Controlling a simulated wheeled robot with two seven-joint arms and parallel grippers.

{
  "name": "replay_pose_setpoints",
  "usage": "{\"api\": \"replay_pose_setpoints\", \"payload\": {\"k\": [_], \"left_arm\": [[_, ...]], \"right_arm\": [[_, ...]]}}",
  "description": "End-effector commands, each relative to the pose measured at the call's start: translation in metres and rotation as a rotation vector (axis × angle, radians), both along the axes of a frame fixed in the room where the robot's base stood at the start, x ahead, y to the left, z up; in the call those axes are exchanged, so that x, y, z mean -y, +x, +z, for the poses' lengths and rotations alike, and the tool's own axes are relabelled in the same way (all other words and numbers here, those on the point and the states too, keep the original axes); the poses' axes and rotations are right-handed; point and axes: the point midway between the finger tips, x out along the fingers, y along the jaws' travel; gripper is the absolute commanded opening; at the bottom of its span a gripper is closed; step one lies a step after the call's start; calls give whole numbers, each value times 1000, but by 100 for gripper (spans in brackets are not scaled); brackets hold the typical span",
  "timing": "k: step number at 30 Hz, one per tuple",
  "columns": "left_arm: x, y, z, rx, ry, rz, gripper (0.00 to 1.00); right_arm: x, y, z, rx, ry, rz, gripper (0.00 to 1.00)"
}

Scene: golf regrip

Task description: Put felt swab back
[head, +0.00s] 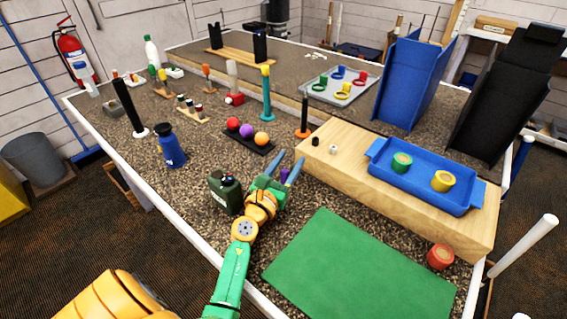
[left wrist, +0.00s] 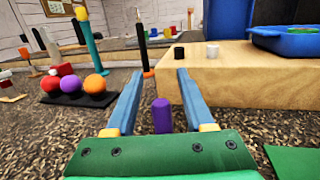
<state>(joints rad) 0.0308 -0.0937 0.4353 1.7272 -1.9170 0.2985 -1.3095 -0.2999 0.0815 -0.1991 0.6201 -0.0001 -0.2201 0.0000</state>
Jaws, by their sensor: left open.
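My left gripper (head: 288,166) is open over the speckled bench top, in front of the wooden block; its blue fingers point away from me. A small purple upright cylinder (left wrist: 162,115) shows between the spread fingers in the left wrist view, touching neither; its lower end is hidden by the gripper. It also shows beside the fingers in the head view (head: 285,175). I cannot tell for sure which thing is the felt swab. A dark green can (head: 225,194) stands just left of the gripper. My right gripper is not in view.
A black rack with red, purple and orange balls (head: 248,143) lies beyond the can. The wooden block (head: 330,180) bears a blue tray (head: 415,190) and small black and white pieces.

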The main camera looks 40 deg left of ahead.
Motion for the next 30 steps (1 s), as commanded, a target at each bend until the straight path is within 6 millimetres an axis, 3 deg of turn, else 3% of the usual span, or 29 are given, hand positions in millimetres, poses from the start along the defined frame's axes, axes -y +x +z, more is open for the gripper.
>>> {"api": "replay_pose_setpoints", "payload": {"k": [9,15,30], "left_arm": [[12,-74,-11,-5,0,0,53],[17,-109,-12,-3,-1,1,53],[19,-117,-8,-1,0,0,53]], "right_arm": [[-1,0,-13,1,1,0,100],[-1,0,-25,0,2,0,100],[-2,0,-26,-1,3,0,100]]}}
